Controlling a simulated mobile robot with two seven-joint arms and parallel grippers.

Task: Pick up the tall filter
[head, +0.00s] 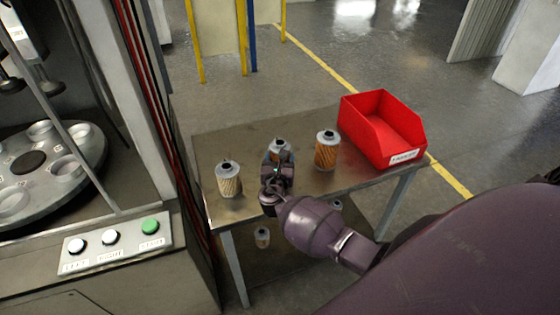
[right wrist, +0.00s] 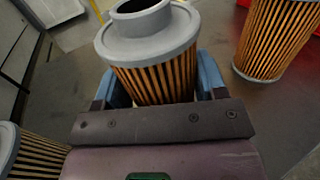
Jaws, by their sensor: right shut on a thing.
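My right gripper (head: 276,172) is shut on the middle filter (head: 280,147), which has a grey cap with a dark hole. In the right wrist view this filter (right wrist: 150,50) stands between the blue fingers, its orange and black pleats showing below the cap. Whether its base touches the table is hidden. An orange pleated filter (head: 326,152) stands upright to its right and also shows in the right wrist view (right wrist: 277,38). A paler, squat-looking filter (head: 229,181) stands to its left. Which one is tallest is hard to tell. My left gripper is not in view.
The filters are on a metal table (head: 215,143). A red bin (head: 385,130) sits at its right end. A machine with a round turntable (head: 85,140) and a button panel (head: 115,240) stands at the left. More small filters (head: 262,238) show below the table top.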

